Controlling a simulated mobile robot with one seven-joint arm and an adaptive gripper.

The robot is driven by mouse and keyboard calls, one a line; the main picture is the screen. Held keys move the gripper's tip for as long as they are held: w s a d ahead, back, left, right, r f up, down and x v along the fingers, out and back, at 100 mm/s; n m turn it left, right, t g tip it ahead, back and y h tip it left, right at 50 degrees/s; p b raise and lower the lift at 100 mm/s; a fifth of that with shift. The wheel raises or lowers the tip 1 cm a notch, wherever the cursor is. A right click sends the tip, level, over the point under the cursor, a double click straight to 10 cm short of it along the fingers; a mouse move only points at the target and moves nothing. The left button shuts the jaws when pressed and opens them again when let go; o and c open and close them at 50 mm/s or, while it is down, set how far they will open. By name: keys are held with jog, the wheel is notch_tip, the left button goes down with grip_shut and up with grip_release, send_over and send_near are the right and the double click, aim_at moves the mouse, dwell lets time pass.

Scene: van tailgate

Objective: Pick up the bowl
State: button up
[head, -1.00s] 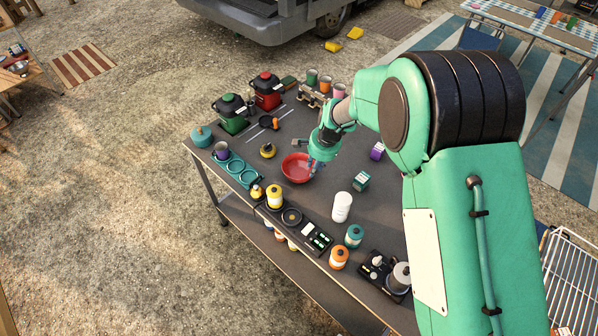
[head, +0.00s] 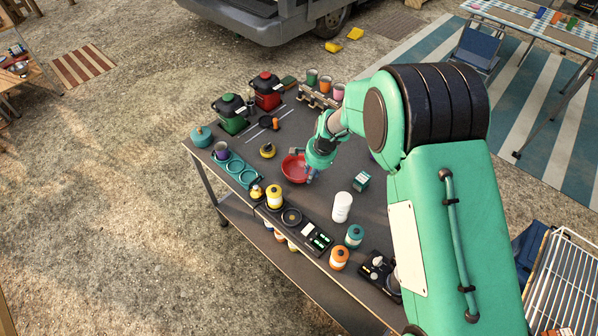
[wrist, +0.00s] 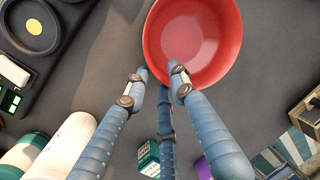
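The red bowl (head: 292,168) sits upright on the dark table (head: 385,215), near its middle. In the wrist view the bowl (wrist: 205,35) is at the top, its near rim beside my fingertips. My gripper (head: 312,172) is at the bowl's right side in the head view, partly hidden by my own wrist. In the wrist view my gripper (wrist: 158,80) has its blue fingers spread with a gap between them. One finger's tip overlaps the bowl's rim in the picture; I cannot tell if it touches. Nothing is clamped between the fingers.
A yellow-topped canister (head: 274,196) and a black tray (head: 316,238) are in front.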

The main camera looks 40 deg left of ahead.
jog(key=shift+x, duration=1.25)
grip_shut()
